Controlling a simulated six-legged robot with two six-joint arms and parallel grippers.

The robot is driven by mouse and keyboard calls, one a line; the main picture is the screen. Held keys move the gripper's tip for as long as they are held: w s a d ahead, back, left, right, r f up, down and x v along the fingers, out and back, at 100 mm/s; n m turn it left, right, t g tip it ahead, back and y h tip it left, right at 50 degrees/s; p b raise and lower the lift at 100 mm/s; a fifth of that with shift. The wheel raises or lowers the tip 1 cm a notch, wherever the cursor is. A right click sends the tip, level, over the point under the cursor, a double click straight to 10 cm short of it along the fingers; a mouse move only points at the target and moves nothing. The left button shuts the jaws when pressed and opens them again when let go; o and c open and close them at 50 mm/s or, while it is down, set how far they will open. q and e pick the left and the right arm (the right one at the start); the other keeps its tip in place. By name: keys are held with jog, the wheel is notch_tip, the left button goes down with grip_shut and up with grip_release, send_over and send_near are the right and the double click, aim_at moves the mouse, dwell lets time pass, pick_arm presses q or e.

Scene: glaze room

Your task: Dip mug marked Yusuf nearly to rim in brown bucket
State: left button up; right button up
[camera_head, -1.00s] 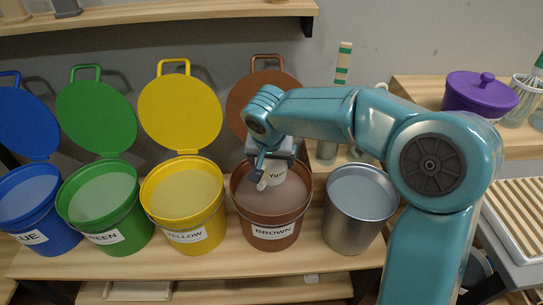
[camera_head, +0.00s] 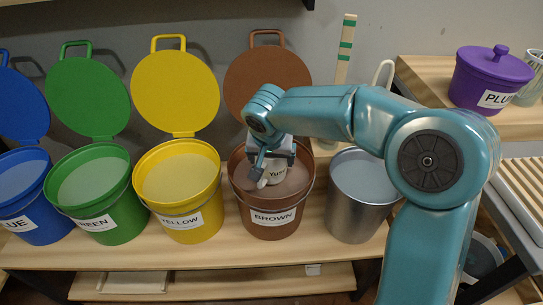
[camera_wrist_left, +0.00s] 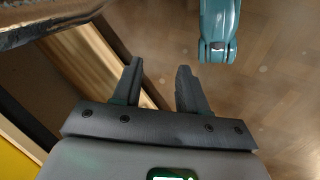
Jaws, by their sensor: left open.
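The light mug (camera_head: 277,173) has dark lettering that shows as "Yu…"; the rest is hidden. My right gripper (camera_head: 270,168) is shut on it and holds it within the mouth of the brown bucket (camera_head: 270,217). The bucket is labelled BROWN and holds brownish glaze. The mug's lower part is at or in the glaze; the exact depth I cannot tell. My left gripper (camera_wrist_left: 160,72) is open and empty in the left wrist view and is not in the head view.
Yellow (camera_head: 178,218), green (camera_head: 95,219) and blue (camera_head: 25,205) buckets stand to the left with lids raised. A metal bucket (camera_head: 362,210) stands close on the right. A purple lidded pot (camera_head: 490,80) is on the right shelf. The brown lid (camera_head: 268,85) stands up behind.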

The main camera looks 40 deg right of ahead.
notch_tip(320, 180, down, 5)
jog(key=b, duration=0.4)
pick_arm(q)
notch_tip(320, 180, down, 6)
jog(key=w+a+b, duration=0.1)
jog(key=w+b, duration=0.1)
jog(key=shift+a+f+t, duration=0.15)
jog(key=shift+t, duration=0.25)
pick_arm(e)
notch_tip(320, 180, down, 2)
jog(key=shift+f, duration=0.1)
pick_arm(q)
jog(key=shift+f+b, duration=0.4)
jog(key=shift+b, duration=0.1)
pick_arm(e)
jog(key=shift+f, duration=0.3)
dwell(0.3)
